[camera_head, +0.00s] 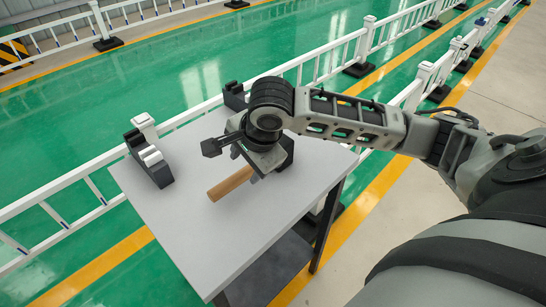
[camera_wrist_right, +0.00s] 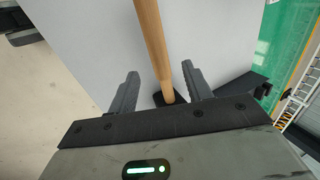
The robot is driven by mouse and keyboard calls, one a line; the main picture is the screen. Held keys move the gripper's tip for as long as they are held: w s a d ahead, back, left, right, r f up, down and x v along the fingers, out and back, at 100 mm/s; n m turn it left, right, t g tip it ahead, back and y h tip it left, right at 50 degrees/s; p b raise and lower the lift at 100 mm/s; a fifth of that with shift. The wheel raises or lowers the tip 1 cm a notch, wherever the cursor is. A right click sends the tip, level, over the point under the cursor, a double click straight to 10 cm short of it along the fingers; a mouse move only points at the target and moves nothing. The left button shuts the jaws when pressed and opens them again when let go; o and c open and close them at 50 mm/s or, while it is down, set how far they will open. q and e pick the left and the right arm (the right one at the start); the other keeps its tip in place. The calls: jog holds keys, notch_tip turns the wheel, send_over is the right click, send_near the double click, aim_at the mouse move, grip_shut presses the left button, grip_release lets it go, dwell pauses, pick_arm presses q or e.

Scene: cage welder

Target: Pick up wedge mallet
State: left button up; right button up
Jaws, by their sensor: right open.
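The wedge mallet has a light wooden handle (camera_head: 230,184) that shows in the head view over the light grey table, left of my right gripper (camera_head: 262,168). Its head is hidden there by the gripper. In the right wrist view, the handle (camera_wrist_right: 153,45) runs down from the top edge between the two fingers of my right gripper (camera_wrist_right: 160,76). A dark part, seemingly the mallet's head (camera_wrist_right: 168,98), shows close to the palm. The fingers are open, with gaps on both sides of the handle. My left gripper is not in view.
The table (camera_head: 215,235) has free room at its front and left. A black holder with white pieces (camera_head: 150,160) stands at its left edge, and another dark block (camera_head: 235,95) at the back. White railings (camera_head: 65,180) run behind the table.

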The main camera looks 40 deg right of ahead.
aim_at(240, 175)
jog(key=shift+a+b+x, duration=0.2)
jog(key=shift+b+x, duration=0.15)
jog(key=shift+x, duration=3.15)
grip_shut()
jog(key=shift+r, duration=0.1)
